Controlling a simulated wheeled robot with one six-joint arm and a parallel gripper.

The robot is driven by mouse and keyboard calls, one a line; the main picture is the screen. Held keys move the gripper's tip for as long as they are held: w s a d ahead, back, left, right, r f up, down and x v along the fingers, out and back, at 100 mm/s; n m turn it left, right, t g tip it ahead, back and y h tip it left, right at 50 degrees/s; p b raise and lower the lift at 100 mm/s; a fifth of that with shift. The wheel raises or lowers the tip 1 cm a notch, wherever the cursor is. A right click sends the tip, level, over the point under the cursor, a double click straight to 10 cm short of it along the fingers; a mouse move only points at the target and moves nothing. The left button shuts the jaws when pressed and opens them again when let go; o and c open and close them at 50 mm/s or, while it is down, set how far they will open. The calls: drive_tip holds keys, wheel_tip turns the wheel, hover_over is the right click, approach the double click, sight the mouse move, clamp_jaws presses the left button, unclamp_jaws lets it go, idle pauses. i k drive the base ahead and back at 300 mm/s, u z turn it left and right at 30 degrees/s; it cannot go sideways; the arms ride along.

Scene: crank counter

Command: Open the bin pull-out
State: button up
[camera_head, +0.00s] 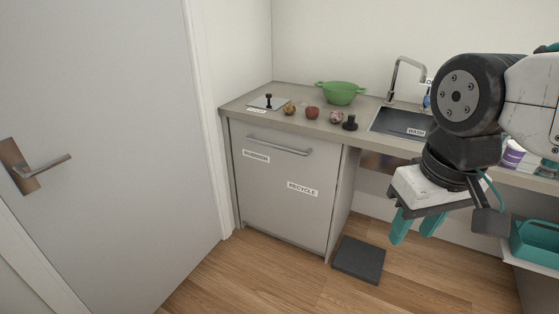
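A grey cabinet front (281,193) under the left end of the counter carries a RECYCLE label (303,189) and a second label (256,156) that is too small to read surely. It has a horizontal metal bar handle (279,146) near its top edge. The front looks closed, flush with the cabinet. My gripper (415,228) hangs to the right of the cabinet, pointing down, its teal fingers apart with nothing visible between them. It is well away from the handle and not touching the cabinet.
The counter (240,103) holds a green pot (340,92), several small round items, a dark knob-like object (350,123) and a sink (400,122). A dark flat block (359,259) lies on the floor right of the cabinet. A door (110,150) with a lever handle stands left. Floor before the cabinet is clear.

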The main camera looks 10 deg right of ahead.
sight(288, 182)
drive_tip(key=u, duration=0.05)
drive_tip(key=k, duration=0.7)
drive_tip(key=z, duration=0.9)
drive_tip(key=i, duration=1.4)
drive_tip(key=u, duration=0.7)
drive_tip(key=i, duration=0.65)
drive_tip(key=u, duration=0.6)
